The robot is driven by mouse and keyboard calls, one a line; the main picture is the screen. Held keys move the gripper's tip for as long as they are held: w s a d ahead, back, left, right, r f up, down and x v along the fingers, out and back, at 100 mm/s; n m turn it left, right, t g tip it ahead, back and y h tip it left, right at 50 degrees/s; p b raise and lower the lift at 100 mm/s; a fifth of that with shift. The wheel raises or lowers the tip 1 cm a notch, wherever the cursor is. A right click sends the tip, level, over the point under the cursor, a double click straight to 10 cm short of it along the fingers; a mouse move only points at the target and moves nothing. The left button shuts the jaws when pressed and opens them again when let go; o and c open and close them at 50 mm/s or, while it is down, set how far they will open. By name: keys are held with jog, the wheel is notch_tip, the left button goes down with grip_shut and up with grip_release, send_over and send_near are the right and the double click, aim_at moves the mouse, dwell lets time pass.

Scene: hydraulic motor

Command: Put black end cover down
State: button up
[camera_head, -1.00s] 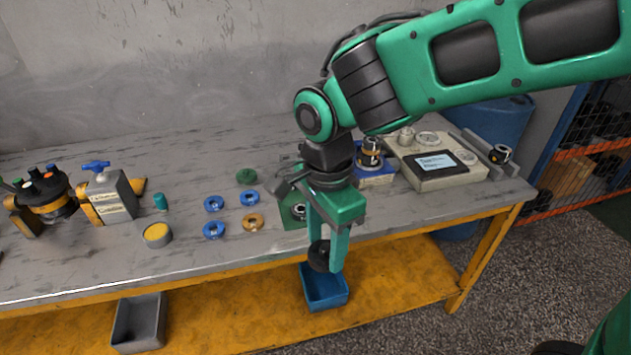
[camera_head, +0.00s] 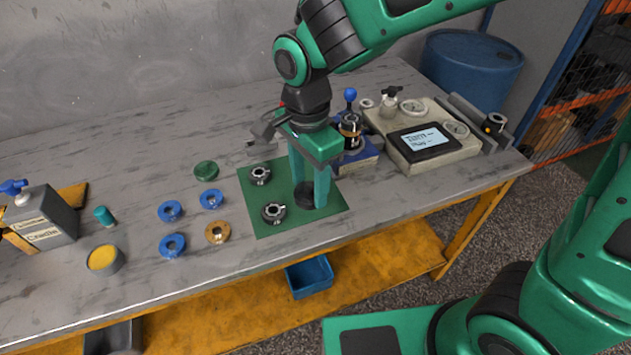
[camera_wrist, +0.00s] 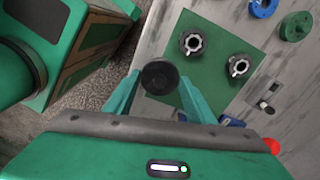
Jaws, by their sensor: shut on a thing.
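The black end cover (camera_head: 305,196) is a dark round part between the fingertips of my gripper (camera_head: 309,190). The gripper is shut on it and points down over the right part of the green mat (camera_head: 256,188) on the table. In the wrist view the cover (camera_wrist: 160,78) shows as a dark disc between the two green fingers. I cannot tell whether its underside touches the mat. Two silver-and-black ring parts sit on the mat to the left, one farther back (camera_head: 260,175) and one nearer the front (camera_head: 273,213).
Several blue rings (camera_head: 172,245), an orange ring (camera_head: 217,231) and a green disc (camera_head: 206,170) lie left of the mat. A blue fixture (camera_head: 357,158) and a gauge box (camera_head: 425,140) stand to the right. The table's front edge is close to the mat.

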jog(key=w+d+f, duration=0.1)
jog(key=w, duration=0.1)
jog(key=w+d+f, duration=0.1)
jog(key=w+f, duration=0.1)
jog(key=w+d+f, duration=0.1)
jog(key=w, duration=0.1)
jog(key=shift+w+d+f, duration=0.1)
jog(key=shift+d+f, duration=0.15)
jog(key=shift+d, duration=0.1)
jog(key=shift+f, duration=1.95)
jog(key=o, duration=1.3)
jog(key=shift+f, duration=0.15)
notch_tip(320, 180, up, 12)
jog(key=shift+r, duration=0.15)
